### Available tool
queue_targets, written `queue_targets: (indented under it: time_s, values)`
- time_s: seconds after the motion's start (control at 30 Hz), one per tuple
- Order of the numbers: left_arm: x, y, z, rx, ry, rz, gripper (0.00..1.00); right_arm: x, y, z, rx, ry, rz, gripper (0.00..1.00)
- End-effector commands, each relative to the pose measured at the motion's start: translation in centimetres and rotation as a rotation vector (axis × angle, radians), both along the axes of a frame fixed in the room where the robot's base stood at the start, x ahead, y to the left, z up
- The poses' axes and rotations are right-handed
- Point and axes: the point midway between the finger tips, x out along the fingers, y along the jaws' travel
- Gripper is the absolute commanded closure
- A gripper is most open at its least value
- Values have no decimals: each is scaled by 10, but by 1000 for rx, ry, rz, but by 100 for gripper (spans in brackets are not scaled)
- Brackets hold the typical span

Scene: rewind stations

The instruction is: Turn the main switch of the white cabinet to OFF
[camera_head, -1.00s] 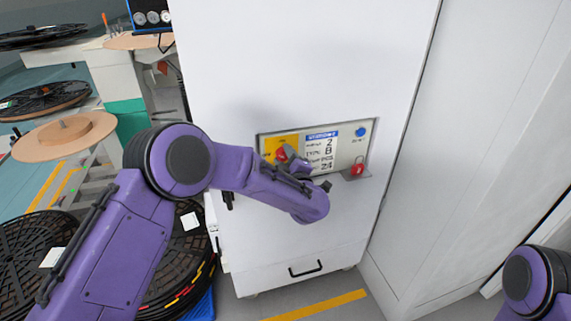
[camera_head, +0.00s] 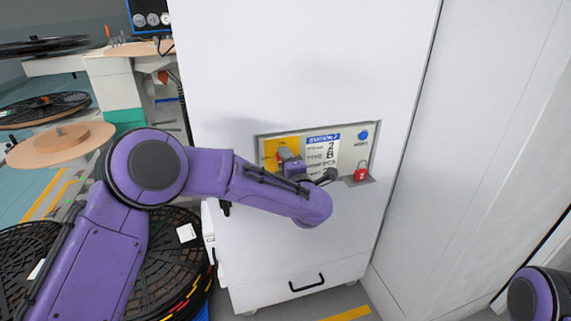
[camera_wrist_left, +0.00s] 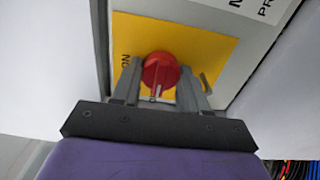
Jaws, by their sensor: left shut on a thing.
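The white cabinet (camera_head: 300,75) stands in front of me with a recessed panel on its face. The main switch is a red rotary knob on a yellow plate (camera_head: 270,147) at the panel's left; the arm partly hides it in the head view. In the left wrist view the red knob (camera_wrist_left: 160,74) sits between the two fingers of my left gripper (camera_wrist_left: 158,88), which is shut on it. The word ON is readable on the yellow plate at the left finger. My right gripper is out of view.
A drawer handle (camera_head: 307,283) is below. Black reels (camera_head: 165,255) stand at the left, and a pale wall panel (camera_head: 485,130) is at the right.

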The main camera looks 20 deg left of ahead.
Motion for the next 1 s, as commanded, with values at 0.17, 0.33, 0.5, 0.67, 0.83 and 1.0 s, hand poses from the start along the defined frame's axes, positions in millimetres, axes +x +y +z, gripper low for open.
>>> queue_targets:
  time_s: [0.17, 0.33, 0.5, 0.67, 0.83, 1.0]
  values:
    - [0, -1, -1, -8, -3, -2, 87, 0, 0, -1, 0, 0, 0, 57]
    - [0, -1, -1, -7, -2, -2, 87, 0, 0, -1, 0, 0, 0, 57]
    - [0, -1, -1, -7, -2, -2, 31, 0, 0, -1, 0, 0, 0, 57]
    - [-1, -1, -2, -6, 1, -1, 31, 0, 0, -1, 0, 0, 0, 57]
    - [-1, 0, -3, -5, 2, -1, 31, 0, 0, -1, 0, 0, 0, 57]
    - [-3, -5, -3, -4, 4, -2, 31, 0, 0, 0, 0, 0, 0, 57]
